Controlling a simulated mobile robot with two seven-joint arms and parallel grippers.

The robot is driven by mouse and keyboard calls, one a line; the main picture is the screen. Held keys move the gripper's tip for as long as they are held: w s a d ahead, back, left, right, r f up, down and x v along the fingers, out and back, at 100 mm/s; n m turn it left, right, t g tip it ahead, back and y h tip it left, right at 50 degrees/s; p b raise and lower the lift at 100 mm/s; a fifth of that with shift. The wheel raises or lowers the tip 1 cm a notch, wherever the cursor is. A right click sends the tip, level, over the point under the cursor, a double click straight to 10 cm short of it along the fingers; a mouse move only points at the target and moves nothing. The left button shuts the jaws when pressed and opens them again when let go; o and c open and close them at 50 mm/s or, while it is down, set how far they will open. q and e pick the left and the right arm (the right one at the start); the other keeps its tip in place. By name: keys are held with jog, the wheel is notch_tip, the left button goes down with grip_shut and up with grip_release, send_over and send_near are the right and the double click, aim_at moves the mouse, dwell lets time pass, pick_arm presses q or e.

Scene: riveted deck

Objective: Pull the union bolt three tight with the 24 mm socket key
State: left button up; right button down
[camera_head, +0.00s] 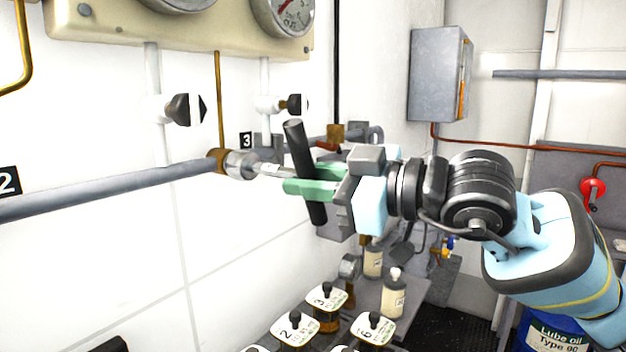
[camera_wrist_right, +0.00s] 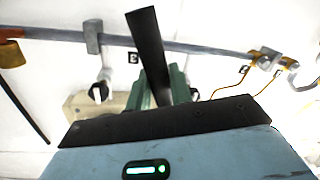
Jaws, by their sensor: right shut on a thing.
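The socket key's black T-handle (camera_head: 300,165) stands slightly tilted in the head view; it also shows in the wrist view (camera_wrist_right: 150,50). My right gripper (camera_head: 312,190) has green fingers shut on the key at the handle. A short shaft runs left from the fingers to a silver socket end (camera_head: 240,164). That end meets the brass union (camera_head: 216,160) on the grey pipe, beside the number 3 label (camera_head: 246,139). The bolt head itself is hidden, so I cannot tell how fully the socket sits on it. My left gripper is not in view.
Two black-knobbed valves (camera_head: 183,109) are on the wall above the pipe, under a gauge panel (camera_head: 180,35). Several numbered sample containers (camera_head: 325,298) and bottles (camera_head: 394,295) stand below. A grey box (camera_head: 438,75) hangs behind my right arm. The white wall below the pipe is clear.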

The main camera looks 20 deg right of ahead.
jog(key=shift+x, duration=0.8)
dwell(0.5)
jog(key=shift+w+r, duration=0.1)
dwell(0.3)
jog(key=shift+m, duration=0.6)
jog(key=shift+n+b, duration=0.3)
jog(key=shift+b, duration=0.05)
jog(key=shift+d, duration=0.1)
jog(key=shift+d, duration=0.1)
